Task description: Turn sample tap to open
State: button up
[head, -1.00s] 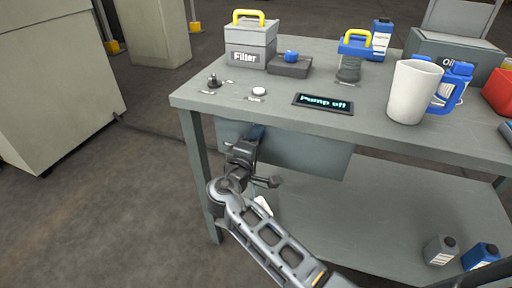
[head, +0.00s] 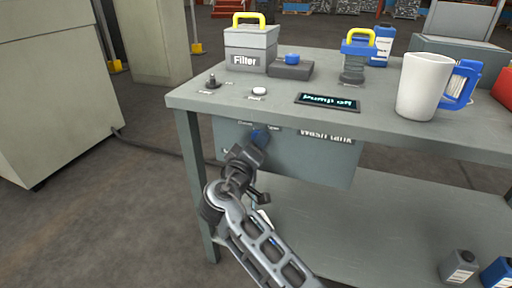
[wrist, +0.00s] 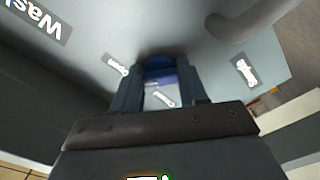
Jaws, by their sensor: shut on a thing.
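The blue sample tap (head: 261,135) sits on the front of the grey wash tank (head: 320,165), under the bench top. My gripper (head: 254,146) is at the tap, and in the head view it covers part of it. In the wrist view, blue of the tap (wrist: 160,68) shows between the two fingers of my gripper (wrist: 160,92), which are shut on it. The tap's exact turn angle is hard to tell.
On the bench top (head: 220,101) stand a filter box (head: 250,50), a blue-knobbed block (head: 291,68), a display (head: 328,103) and a white jug (head: 418,88). A curved grey pipe (wrist: 250,20) is near the gripper. A bench leg (head: 196,180) is left of my arm.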

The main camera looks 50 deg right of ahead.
jog(key=shift+f, duration=0.1)
jog(key=o, duration=1.1)
jog(key=shift+c, duration=0.2)
jog(key=shift+a, duration=0.15)
jog(key=p+v, duration=0.2)
jog(key=v, duration=0.5)
jog(key=shift+s+a, duration=0.15)
jog(key=shift+a, duration=0.1)
